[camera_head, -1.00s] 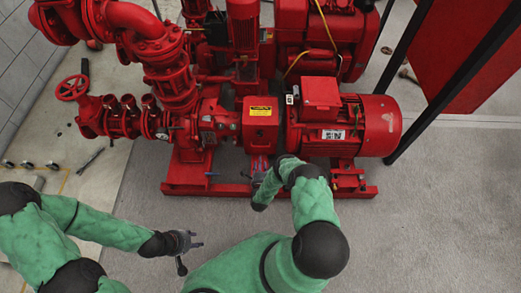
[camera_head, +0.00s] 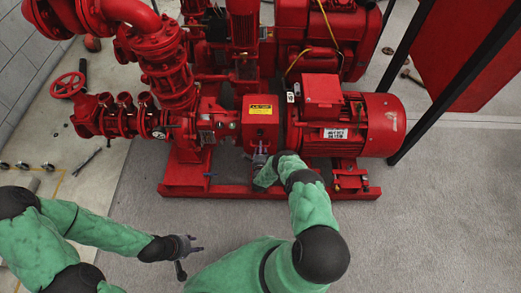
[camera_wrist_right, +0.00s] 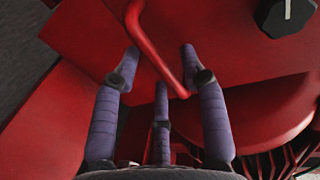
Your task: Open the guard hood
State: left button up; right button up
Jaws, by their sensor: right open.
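The guard hood (camera_head: 261,108) is a red box with a yellow label, between the pump and the red motor. It looks closed. My right gripper (camera_head: 259,150) is at the hood's lower front. In the right wrist view, its purple fingers (camera_wrist_right: 160,62) are spread open around a thin bent red handle (camera_wrist_right: 157,48) on a red surface. The handle runs between the fingertips; I cannot tell whether any finger touches it. My left gripper (camera_head: 192,259) is open and empty, low over the floor.
The red motor (camera_head: 352,124) stands right of the hood, and pump pipes with a handwheel (camera_head: 68,85) stand left. A red base frame (camera_head: 225,191) runs below. A black knob (camera_wrist_right: 287,12) shows at the wrist view's top right. The grey floor in front is clear.

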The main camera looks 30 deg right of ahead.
grip_shut()
jog(key=shift+r, duration=0.1)
